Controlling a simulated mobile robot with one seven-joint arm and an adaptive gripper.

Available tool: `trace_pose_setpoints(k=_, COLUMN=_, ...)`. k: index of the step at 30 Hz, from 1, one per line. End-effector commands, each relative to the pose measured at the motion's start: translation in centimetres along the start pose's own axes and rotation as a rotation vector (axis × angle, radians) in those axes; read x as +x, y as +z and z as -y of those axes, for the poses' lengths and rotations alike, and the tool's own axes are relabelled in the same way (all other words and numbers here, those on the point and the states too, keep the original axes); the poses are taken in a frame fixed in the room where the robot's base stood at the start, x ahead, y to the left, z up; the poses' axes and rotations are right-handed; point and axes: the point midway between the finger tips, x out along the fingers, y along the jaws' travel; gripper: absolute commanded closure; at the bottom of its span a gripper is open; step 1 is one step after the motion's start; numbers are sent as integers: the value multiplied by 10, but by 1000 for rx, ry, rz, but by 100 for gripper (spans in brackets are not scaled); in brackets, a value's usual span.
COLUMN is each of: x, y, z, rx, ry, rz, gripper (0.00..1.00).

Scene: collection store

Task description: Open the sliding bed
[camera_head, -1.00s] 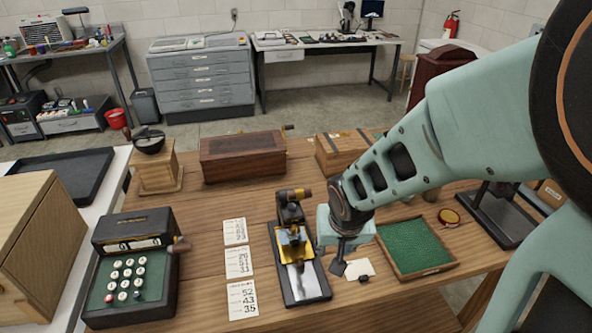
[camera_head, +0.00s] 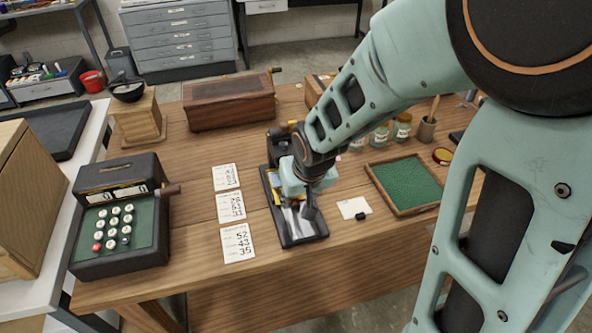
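A small black machine (camera_head: 273,187) with a long dark base stands in the middle of the wooden table. A pale metal bed (camera_head: 294,222) lies along the front part of its base, with a yellow part behind it. My gripper (camera_head: 303,208) points down over the machine, with a dark finger close to the bed's right side. I cannot tell whether it touches the bed. The gripper and wrist hide much of the machine's middle, and the finger opening cannot be made out.
Three number cards (camera_head: 231,207) lie left of the machine, beside a black keypad machine (camera_head: 121,220). A green-lined tray (camera_head: 407,183) and a white card (camera_head: 354,207) lie to the right. A wooden box (camera_head: 229,102) stands behind. The table front is clear.

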Motion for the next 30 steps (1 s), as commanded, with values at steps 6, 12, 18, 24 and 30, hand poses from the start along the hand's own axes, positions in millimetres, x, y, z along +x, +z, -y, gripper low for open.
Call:
trace_pose_setpoints(k=6, x=28, y=1, z=0, rx=0, ry=0, rz=0, gripper=67)
trace_pose_setpoints(k=12, x=36, y=0, z=0, rx=0, ry=0, rz=0, gripper=67)
trace_pose_setpoints(k=18, x=37, y=0, z=0, rx=0, ry=0, rz=0, gripper=67)
trace_pose_setpoints(k=24, x=36, y=0, z=0, rx=1, ry=0, rz=0, gripper=76)
trace_pose_setpoints(k=30, x=36, y=0, z=0, rx=1, ry=0, rz=0, gripper=98)
